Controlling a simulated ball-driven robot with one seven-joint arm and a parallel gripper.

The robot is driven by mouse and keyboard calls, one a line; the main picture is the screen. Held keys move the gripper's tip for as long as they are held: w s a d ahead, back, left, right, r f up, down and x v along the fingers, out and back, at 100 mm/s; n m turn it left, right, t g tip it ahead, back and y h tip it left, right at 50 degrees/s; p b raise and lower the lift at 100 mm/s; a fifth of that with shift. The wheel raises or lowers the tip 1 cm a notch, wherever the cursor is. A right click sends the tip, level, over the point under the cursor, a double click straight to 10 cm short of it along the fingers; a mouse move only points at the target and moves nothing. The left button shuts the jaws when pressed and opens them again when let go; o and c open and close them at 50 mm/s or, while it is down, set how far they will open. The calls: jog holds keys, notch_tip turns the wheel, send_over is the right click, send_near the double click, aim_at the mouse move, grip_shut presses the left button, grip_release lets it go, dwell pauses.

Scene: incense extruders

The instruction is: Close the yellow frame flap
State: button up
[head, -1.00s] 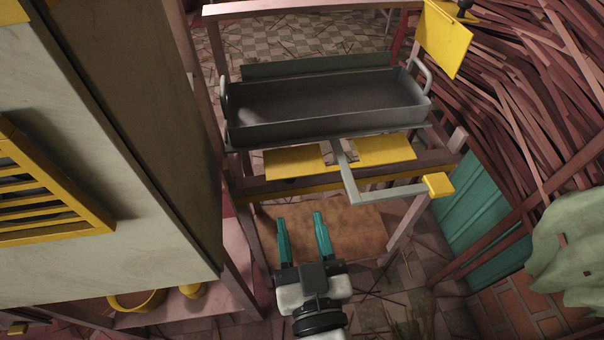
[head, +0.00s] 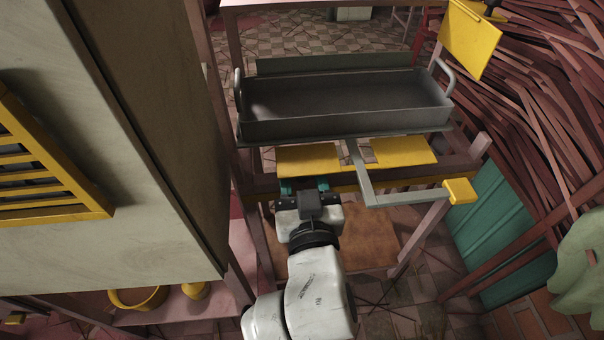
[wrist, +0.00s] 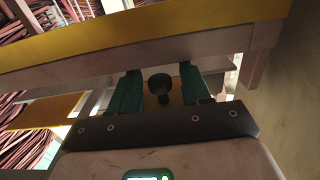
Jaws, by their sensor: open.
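Two yellow flaps jut out under the grey tray in the head view, a left one (head: 309,158) and a right one (head: 404,150); I cannot tell for sure which is the frame flap. My gripper (head: 305,184) is open just below and in front of the left flap, its teal fingertips partly hidden. In the wrist view a dark round knob (wrist: 159,84) shows between the two open teal fingers, apart from both. A yellow strip (wrist: 150,28) on a pale beam runs across above them.
The grey metal tray (head: 345,105) sits above the flaps. A grey crank arm with a yellow handle (head: 460,190) sticks out to the right. A large pale cabinet (head: 90,130) fills the left. A yellow panel (head: 470,38) stands at the upper right.

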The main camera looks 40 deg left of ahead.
grip_shut()
dwell(0.4)
jog(key=shift+r+p, duration=0.15)
jog(key=shift+p, duration=0.3)
